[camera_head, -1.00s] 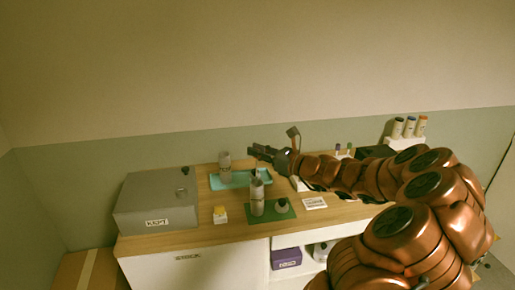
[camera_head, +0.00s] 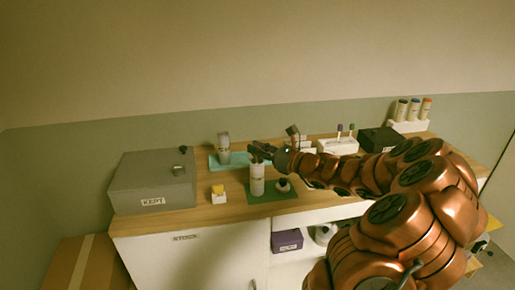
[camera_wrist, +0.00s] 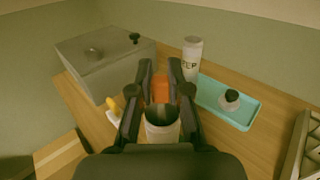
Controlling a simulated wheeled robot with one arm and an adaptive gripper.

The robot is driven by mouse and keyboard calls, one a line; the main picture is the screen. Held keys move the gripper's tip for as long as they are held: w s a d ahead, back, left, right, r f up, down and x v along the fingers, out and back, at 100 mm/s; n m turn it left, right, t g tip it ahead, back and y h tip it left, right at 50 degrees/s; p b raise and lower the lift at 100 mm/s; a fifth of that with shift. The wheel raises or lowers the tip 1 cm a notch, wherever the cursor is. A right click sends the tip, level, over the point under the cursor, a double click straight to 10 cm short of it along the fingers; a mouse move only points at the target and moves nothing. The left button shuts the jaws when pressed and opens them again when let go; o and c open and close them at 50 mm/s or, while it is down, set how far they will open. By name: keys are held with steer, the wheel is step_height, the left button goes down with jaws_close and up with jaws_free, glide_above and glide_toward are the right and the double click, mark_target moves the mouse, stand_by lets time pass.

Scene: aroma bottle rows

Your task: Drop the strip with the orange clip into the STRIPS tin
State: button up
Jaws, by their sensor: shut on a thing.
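My gripper (camera_wrist: 160,80) is shut on the orange clip (camera_wrist: 160,90), which shows between its fingertips in the wrist view. The strip itself is hidden or too small to make out. An open-topped pale tin (camera_wrist: 162,128) shows below the clip, partly covered by the fingers. In the head view, my gripper (camera_head: 261,152) is just over the white tin (camera_head: 257,182) by the green mat (camera_head: 270,197). The tin's lettering is not readable. I cannot tell whether the strip's lower end is inside the tin.
The grey KEPT box (camera_head: 152,185) stands left, with a small yellow-topped item (camera_head: 218,195) beside it. A teal tray (camera_wrist: 250,113) holds a black-topped bottle (camera_wrist: 230,98); a tall labelled container (camera_wrist: 192,58) stands at its far end. A small bottle (camera_head: 283,186) stands right of the tin.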

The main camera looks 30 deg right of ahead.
steer(key=o, duration=0.8)
stand_by(0.4)
steer(key=p+v, duration=0.2)
steer(key=v, duration=0.8)
stand_by(0.4)
